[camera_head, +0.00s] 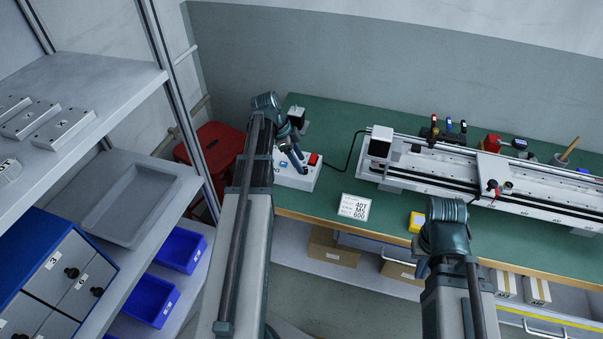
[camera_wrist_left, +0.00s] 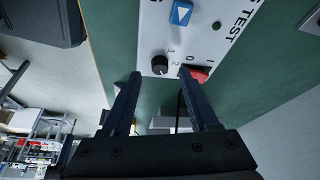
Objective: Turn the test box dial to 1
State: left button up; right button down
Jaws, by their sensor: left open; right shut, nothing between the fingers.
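The white test box (camera_head: 294,180) stands at the left end of the green bench; its panel also fills the upper middle of the left wrist view (camera_wrist_left: 207,40). Its black dial (camera_wrist_left: 159,64) has small numbers 1 and 2 beside it; I cannot tell where it points. A red switch (camera_wrist_left: 202,76), a blue button with a white triangle (camera_wrist_left: 181,12) and a green lamp (camera_wrist_left: 216,25) share the panel. My left gripper (camera_wrist_left: 161,74) is open, its fingertips appearing on either side of the dial; contact is unclear. My right gripper (camera_head: 422,269) is shut and empty near the bench's front edge.
A white card (camera_head: 354,206) and a yellow block (camera_head: 416,222) are on the bench (camera_head: 320,112). The long gantry (camera_head: 470,178) occupies its right side. A red stool (camera_head: 215,146) and grey shelves (camera_head: 105,75) with blue bins (camera_head: 181,250) are to the left.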

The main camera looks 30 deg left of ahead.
pick_arm(q)
jog(key=b+x, duration=0.1)
jog(key=x, duration=0.1)
jog(key=shift+d+f, duration=0.1)
jog(key=shift+f, duration=0.15)
grip_shut()
